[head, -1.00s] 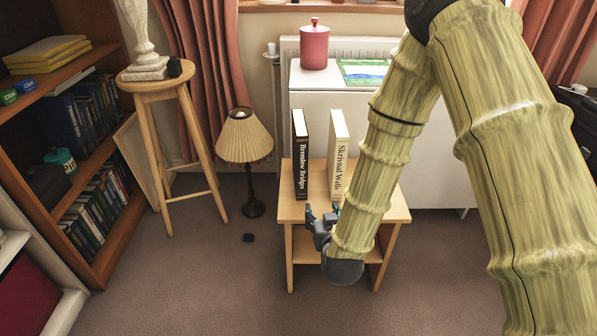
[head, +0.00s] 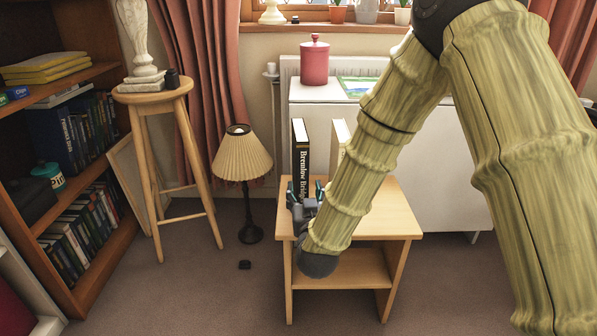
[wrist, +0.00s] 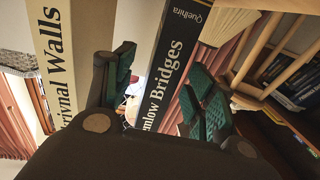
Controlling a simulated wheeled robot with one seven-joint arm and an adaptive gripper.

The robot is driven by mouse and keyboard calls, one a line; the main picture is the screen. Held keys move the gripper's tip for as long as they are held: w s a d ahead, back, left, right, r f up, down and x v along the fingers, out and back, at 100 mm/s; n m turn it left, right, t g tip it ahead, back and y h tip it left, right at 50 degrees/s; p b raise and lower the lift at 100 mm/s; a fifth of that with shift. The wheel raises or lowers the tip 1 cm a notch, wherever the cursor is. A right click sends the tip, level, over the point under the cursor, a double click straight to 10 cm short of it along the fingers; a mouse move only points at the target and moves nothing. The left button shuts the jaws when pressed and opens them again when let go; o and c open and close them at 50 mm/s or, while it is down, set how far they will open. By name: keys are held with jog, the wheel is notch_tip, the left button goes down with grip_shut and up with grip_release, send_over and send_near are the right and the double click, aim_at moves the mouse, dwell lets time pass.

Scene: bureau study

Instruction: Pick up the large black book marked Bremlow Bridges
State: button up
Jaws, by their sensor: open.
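The black book marked Bremlow Bridges (head: 301,158) stands upright on the small wooden table (head: 385,212), spine toward me. My gripper (head: 306,190) is open in front of its lower spine, partly hiding the title. In the wrist view, the black book (wrist: 172,62) shows between the two green-padded fingers of my gripper (wrist: 160,88). One finger is on the side of the cream book, the other on the far side of the black book. I cannot tell whether either finger touches it. The cream book Skrivnal Walls (wrist: 58,75) stands beside it, apart; my arm mostly hides it in the head view (head: 340,135).
A pleated lamp (head: 242,160) and a wooden stool (head: 155,97) stand left of the table. A bookcase (head: 95,150) is at far left. A white cabinet (head: 450,170) with a red canister (head: 315,62) stands behind.

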jog(key=shift+w+a+b, duration=0.25)
jog(key=shift+w+b, duration=0.55)
jog(key=shift+w, duration=0.45)
jog(key=shift+w+a+b, duration=0.25)
jog(key=shift+w+b, duration=0.55)
jog(key=shift+w, duration=0.4)
jog(key=shift+w+a+r, duration=0.1)
jog(key=shift+w+r, duration=0.05)
jog(key=shift+w, duration=0.45)
grip_shut()
